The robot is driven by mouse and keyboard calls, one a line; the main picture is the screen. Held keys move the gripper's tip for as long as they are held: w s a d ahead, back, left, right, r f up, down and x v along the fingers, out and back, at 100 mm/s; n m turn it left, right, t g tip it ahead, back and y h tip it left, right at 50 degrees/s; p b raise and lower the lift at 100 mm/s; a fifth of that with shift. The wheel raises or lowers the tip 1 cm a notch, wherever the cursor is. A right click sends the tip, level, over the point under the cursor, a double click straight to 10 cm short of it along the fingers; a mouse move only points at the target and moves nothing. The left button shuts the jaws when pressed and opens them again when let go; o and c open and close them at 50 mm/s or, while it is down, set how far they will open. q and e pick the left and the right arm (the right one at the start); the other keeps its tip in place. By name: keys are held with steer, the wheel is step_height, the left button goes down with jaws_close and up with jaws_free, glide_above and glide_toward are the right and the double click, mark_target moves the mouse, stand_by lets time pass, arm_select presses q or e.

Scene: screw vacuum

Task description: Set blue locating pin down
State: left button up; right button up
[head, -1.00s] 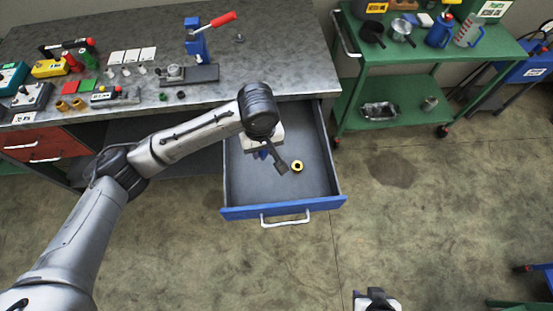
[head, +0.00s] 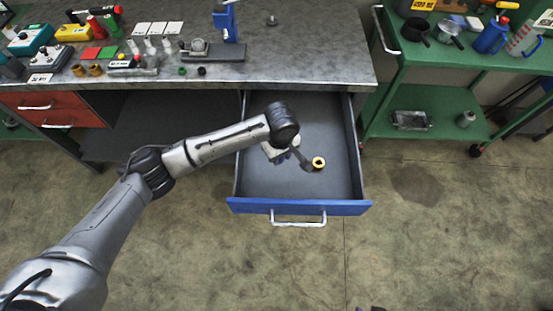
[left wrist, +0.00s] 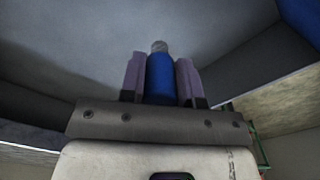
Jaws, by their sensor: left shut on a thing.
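My left gripper (head: 283,158) is inside the outline of the open drawer (head: 299,207), left of a yellow ring (head: 319,163) on the drawer floor. In the left wrist view, its two fingers (left wrist: 160,80) are shut on the sides of the blue locating pin (left wrist: 160,76). The pin's grey tip points away from the palm, toward a grey surface. In the head view the wrist and arm mostly hide the pin. Whether the pin touches the drawer floor cannot be told. Only a dark scrap of what may be my right gripper shows at the bottom edge.
The drawer floor right of the ring is clear. The metal workbench (head: 320,70) above holds a blue press with its base (head: 213,55), several small parts and tools. A green cart (head: 450,150) stands to the right. Red drawers (head: 60,110) are on the left.

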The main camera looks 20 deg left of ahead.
arm_select(q)
steer(key=shift+w+a+f+b, duration=0.15)
steer(key=shift+w+a+f, duration=0.2)
steer(key=shift+a, duration=0.15)
steer(key=shift+w+a+f+b, duration=0.15)
steer(key=shift+w+a+f, duration=0.2)
steer(key=shift+a, duration=0.1)
steer(key=shift+f+b, duration=1)
steer(key=shift+f, duration=1)
steer(key=o, duration=1)
steer(key=shift+f, duration=0.1)
steer(key=shift+c, duration=0.2)
steer(key=shift+r, duration=0.25)
step_height(320, 180, up, 12)
steer(key=p, duration=0.4)
steer(key=shift+f, duration=0.1)
